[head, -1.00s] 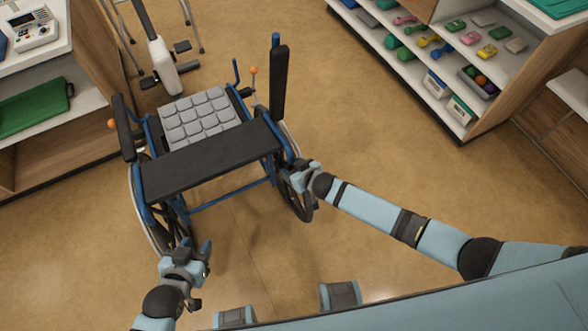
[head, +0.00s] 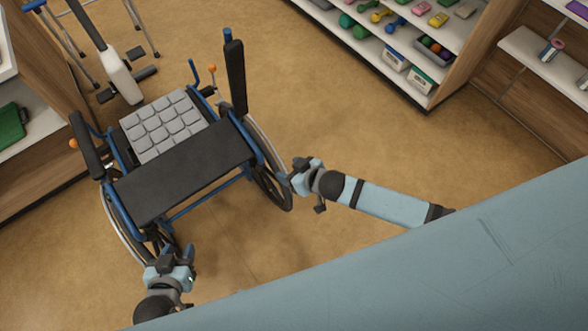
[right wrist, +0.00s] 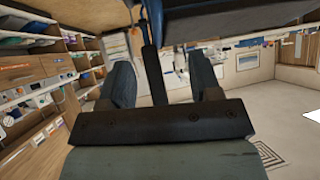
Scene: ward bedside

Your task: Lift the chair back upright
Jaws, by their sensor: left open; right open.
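The wheelchair has a blue frame, a grey padded cushion (head: 162,122) and a wide black panel (head: 185,172) across its near side. Its wheels (head: 272,178) appear to stand on the floor. One long black pad (head: 235,78) sticks up at its right, another (head: 86,146) at its left. My left gripper (head: 172,258) is open at the near end of the left wheel; I cannot tell whether it touches. My right gripper (head: 297,172) is open just right of the right wheel. In the right wrist view its spread fingers (right wrist: 162,78) have a dark bar between them.
A walking frame (head: 150,35) and a white-and-black post (head: 122,80) stand behind the wheelchair. A shelf unit (head: 430,98) with dumbbells and boxes is at the back right. A wooden cabinet (head: 45,175) is close on the left. The floor (head: 350,125) right of the chair is clear.

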